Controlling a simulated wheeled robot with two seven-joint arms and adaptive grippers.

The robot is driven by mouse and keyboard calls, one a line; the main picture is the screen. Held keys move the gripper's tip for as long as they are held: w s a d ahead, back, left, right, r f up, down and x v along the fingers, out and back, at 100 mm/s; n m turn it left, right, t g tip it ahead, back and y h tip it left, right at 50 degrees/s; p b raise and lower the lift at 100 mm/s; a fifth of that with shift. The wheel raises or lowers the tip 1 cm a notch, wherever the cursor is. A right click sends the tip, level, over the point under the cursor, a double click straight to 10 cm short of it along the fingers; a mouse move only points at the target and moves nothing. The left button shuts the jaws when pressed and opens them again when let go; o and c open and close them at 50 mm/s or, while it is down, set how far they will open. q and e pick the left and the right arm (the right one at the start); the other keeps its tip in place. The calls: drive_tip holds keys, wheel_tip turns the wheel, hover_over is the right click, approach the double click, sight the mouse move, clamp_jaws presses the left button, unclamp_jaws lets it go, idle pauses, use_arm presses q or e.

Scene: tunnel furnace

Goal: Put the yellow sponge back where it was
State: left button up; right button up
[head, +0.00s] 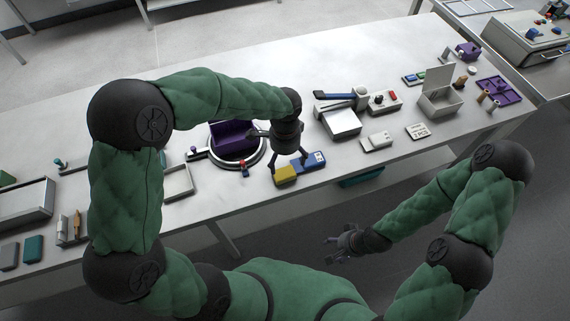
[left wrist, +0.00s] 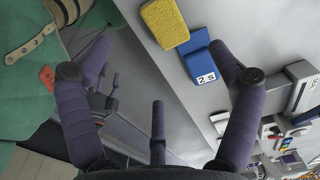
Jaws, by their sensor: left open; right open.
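My left gripper (head: 291,158) is open and empty, pointing down just above the sponge and block. I cannot tell its exact height. My right gripper (head: 342,245) is open and empty, in front of the table, away from the objects.
A round fixture with a purple piece (head: 234,140) stands left of the sponge, beside a grey tray (head: 178,182). A white device with a blue handle (head: 341,121) and a small grey box (head: 376,141) are to the right. An open-lidded box (head: 440,98) stands farther right.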

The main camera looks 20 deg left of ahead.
use_arm(q)
drive_tip(key=shift+r, duration=1.55)
use_arm(e)
drive_tip(key=shift+r, duration=0.3)
